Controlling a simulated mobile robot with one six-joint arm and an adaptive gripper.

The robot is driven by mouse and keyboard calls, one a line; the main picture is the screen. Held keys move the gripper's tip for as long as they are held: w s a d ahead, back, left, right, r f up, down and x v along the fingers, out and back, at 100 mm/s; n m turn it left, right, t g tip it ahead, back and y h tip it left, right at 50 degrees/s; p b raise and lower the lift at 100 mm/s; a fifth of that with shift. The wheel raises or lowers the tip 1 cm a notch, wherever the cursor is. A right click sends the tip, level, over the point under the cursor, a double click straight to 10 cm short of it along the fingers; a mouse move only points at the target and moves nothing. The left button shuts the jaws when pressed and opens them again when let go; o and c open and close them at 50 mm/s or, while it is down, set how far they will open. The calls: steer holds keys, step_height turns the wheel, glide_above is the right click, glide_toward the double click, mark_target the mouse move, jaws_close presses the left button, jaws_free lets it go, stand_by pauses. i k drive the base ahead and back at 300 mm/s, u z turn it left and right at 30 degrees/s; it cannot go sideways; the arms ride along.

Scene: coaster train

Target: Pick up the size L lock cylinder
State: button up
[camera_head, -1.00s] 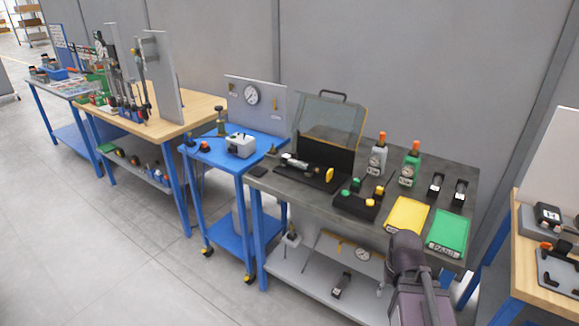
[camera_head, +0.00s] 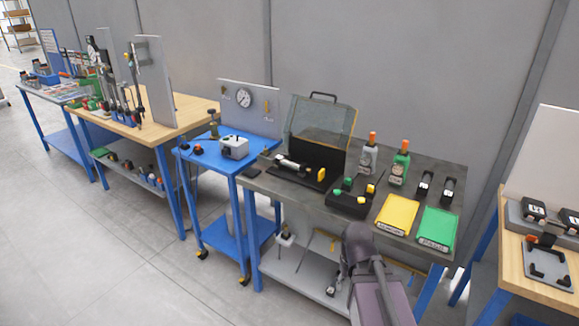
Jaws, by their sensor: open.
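I cannot pick out a lock cylinder marked L with certainty; size marks are too small to read. Two small dark upright pieces, one (camera_head: 425,185) and another (camera_head: 447,191), stand at the right of the dark-topped bench (camera_head: 272,187). Black pieces with white labels, one (camera_head: 534,209) and one at the right picture edge (camera_head: 569,219), sit in a grey holder on the wooden bench (camera_head: 515,272) at right. My purple-grey arm rises at the bottom centre, in front of the dark bench. My gripper's fingertips do not show.
On the dark bench are a yellow tray (camera_head: 396,214), a green tray (camera_head: 437,229), two dial devices with orange tops and a clear-hooded black fixture (camera_head: 318,157). A blue cart (camera_head: 205,158) stands left of it. Grey floor (camera_head: 100,260) is open at front left.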

mark_target(280, 160)
steer(key=z, duration=0.05)
steer(key=i, duration=1)
steer(key=u, duration=0.05)
